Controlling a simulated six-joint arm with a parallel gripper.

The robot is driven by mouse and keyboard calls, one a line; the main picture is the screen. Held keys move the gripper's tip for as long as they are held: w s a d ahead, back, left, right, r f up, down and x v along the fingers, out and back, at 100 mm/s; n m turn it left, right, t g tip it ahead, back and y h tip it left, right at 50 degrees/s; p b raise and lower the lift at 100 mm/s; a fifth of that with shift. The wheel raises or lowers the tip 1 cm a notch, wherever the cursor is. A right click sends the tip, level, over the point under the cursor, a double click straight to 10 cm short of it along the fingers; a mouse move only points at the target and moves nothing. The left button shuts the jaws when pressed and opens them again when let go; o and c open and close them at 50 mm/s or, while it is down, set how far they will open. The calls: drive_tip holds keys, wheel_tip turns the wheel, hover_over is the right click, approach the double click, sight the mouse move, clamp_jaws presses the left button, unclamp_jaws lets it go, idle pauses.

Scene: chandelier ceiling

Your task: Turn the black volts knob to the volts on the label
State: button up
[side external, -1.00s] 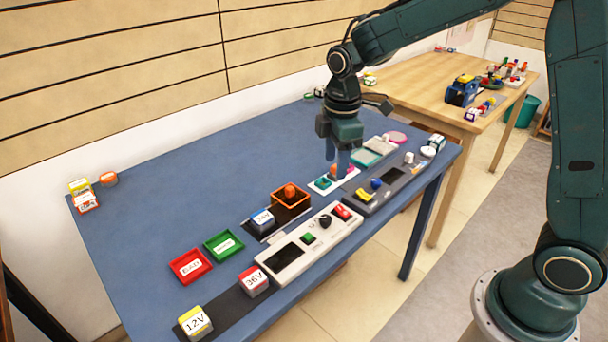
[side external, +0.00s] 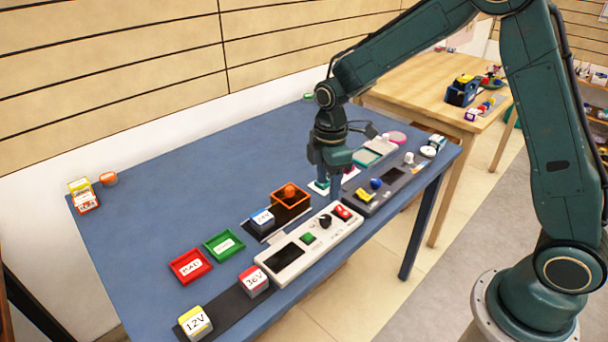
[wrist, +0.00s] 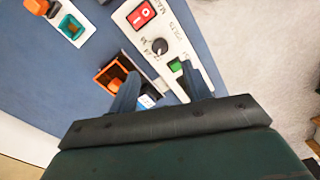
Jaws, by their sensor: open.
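The black volts knob (side external: 324,221) sits on a white control panel (side external: 292,262), between a green button (side external: 308,238) and a red switch (side external: 341,212). In the wrist view the knob (wrist: 159,46) shows beyond my fingertips, with small numbers printed beside it. My gripper (side external: 335,190) is above the table, just behind and above the panel, pointing down; its fingers (wrist: 158,82) are apart and empty. A blue-and-white labelled block (side external: 262,219) stands on a black strip next to an orange box. Labelled blocks reading 36V (side external: 254,281) and 12V (side external: 195,322) stand left of the panel.
An orange open box (side external: 291,197) with an orange piece inside stands behind the panel. A red tray (side external: 190,266) and a green tray (side external: 224,245) lie to the left.

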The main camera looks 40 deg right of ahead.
sight(326, 218)
wheel_tip(326, 218, down, 10)
drive_tip(key=shift+r, duration=0.1)
idle(0.4)
drive_tip(key=c, duration=1)
